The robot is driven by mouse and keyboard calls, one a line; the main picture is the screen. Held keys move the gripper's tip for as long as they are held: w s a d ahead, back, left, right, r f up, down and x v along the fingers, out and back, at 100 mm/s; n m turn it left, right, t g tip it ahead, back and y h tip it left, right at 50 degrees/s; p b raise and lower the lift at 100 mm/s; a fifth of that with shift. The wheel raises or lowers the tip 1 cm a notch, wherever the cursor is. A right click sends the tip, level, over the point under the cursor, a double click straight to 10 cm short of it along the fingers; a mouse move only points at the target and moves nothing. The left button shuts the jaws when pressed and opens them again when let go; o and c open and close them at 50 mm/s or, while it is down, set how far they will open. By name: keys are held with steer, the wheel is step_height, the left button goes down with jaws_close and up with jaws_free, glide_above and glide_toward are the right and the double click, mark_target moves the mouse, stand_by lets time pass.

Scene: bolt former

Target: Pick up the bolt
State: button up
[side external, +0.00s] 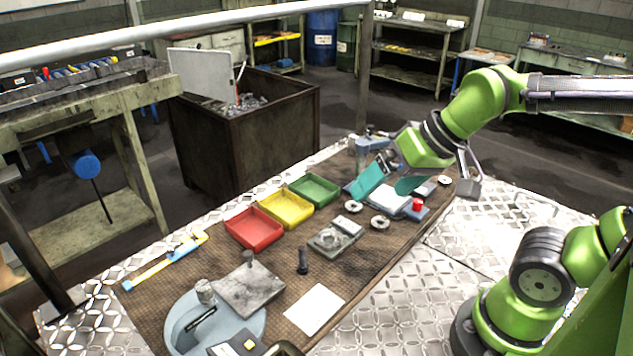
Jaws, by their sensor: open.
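A dark bolt (303,262) stands upright on the brown mat (375,262), near the middle of the work table. It is left of a small grey metal block (334,239) and above a white sheet (314,310). My gripper (389,183) has two teal fingers spread apart over the far right part of the mat. It is empty, and well up and right of the bolt, not touching it. Another dark, elongated piece (201,318) lies on the round grey-blue dish at the lower left; I cannot tell whether it is a bolt.
Red (254,229), yellow (286,209) and green (314,190) trays line the mat's far edge. Metal rings (380,222) and small blocks lie below my gripper. A grey plate (249,289) and the round dish (180,312) stand left of the bolt.

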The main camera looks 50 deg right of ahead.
steer(key=shift+s+d+r+t, duration=0.25)
steer(key=shift+s+t, duration=0.05)
steer(key=shift+s, duration=0.15)
steer(key=shift+s+d+r, duration=0.1)
steer(key=shift+d+r, duration=0.05)
steer(key=shift+r, duration=0.1)
steer(key=shift+c, duration=1)
steer(key=shift+r+t, duration=0.15)
steer(key=shift+t, duration=0.15)
steer(key=shift+c, duration=1.4)
steer(key=c, duration=0.5)
steer(key=shift+c, duration=0.2)
